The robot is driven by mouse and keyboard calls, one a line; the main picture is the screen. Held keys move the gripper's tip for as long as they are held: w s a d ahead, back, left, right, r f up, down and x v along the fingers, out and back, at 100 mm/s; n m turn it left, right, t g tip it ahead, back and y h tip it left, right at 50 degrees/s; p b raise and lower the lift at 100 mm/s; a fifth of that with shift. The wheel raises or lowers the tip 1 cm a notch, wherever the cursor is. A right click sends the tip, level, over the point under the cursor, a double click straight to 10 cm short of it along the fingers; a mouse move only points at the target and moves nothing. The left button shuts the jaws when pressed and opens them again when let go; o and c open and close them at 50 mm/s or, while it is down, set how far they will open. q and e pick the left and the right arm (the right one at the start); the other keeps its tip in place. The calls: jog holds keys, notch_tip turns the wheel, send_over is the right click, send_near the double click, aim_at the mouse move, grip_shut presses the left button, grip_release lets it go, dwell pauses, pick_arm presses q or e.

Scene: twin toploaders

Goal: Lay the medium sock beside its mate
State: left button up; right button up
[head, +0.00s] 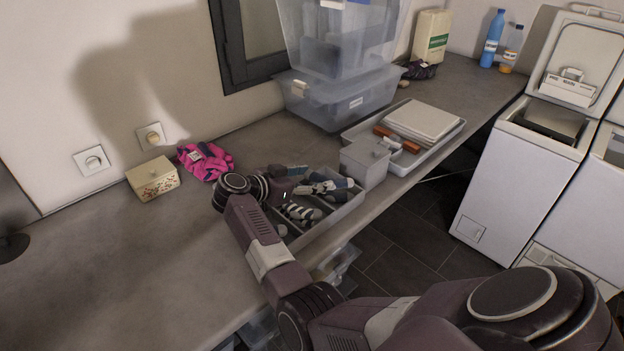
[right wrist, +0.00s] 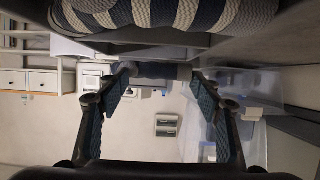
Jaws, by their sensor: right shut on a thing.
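My right gripper (head: 283,188) is over the left part of a grey divided tray (head: 345,212) on the counter. In the right wrist view its two fingers (right wrist: 160,82) close on a small grey-blue piece, seemingly a sock (right wrist: 155,71), mostly hidden in the head view. A dark-and-pale striped sock (head: 300,212) lies in the tray just below the gripper. Striped fabric also fills the top of the right wrist view (right wrist: 180,14). Several blue, grey and white socks (head: 322,187) lie in the tray's back part. I cannot tell which is the mate. My left gripper is not in view.
A pink sock bundle (head: 205,161) and a floral box (head: 153,178) stand by the wall. A small grey lidded box (head: 365,162) stands at the tray's right, before a white tray (head: 452,134). Clear bins (head: 335,100) stand behind. The counter's left front is mostly bare.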

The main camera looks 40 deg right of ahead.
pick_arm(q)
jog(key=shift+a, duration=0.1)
pick_arm(e)
jog(key=o, duration=1.1)
jog(key=shift+c, duration=0.2)
notch_tip(320, 180, up, 10)
jog(key=shift+f, duration=0.1)
